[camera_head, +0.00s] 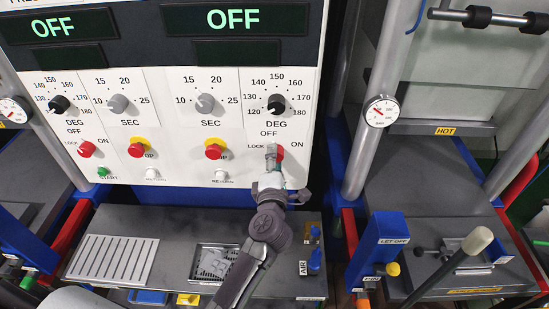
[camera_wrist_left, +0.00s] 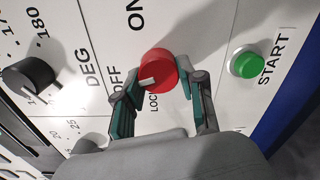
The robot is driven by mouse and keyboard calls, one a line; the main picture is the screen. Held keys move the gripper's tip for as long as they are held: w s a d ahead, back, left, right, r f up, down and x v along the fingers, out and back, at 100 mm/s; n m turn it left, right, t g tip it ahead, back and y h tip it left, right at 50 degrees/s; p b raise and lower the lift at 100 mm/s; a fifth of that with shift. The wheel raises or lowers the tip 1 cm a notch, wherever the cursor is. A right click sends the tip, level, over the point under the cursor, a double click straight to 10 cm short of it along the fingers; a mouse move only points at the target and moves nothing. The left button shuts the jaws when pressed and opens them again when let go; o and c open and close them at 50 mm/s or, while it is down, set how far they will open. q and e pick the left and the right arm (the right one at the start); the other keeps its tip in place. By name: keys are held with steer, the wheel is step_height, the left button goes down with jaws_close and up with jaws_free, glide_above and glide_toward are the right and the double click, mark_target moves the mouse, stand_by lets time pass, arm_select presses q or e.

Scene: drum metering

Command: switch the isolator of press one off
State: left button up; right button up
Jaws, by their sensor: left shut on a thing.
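The red isolator knob (camera_head: 280,153) sits on the right part of the white panel, under the DEG dial. It also shows in the left wrist view (camera_wrist_left: 159,69), with ON, OFF and LOCK printed around it. Its white mark lies on the side toward OFF and LOCK, away from ON. My left gripper (camera_head: 273,158) is shut on this knob, one finger on each side in the left wrist view (camera_wrist_left: 158,86). In the head view the gripper partly hides the knob. A second red isolator knob (camera_head: 86,149) is at the panel's left. My right gripper is not in view.
A green START button (camera_wrist_left: 245,63) is close beside the fingers. The black DEG dial (camera_head: 276,104) is above the knob; a red button (camera_head: 214,151) and a white RETURN button (camera_head: 221,175) are to its left. Displays (camera_head: 233,19) read OFF. A grey shelf (camera_head: 180,222) lies below.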

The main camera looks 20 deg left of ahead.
arm_select(q)
steer(key=shift+f+n, duration=0.1)
steer(key=shift+n, duration=0.3)
steer(key=o, duration=1.1)
steer(key=shift+o, duration=0.2)
steer(key=v, duration=1.2)
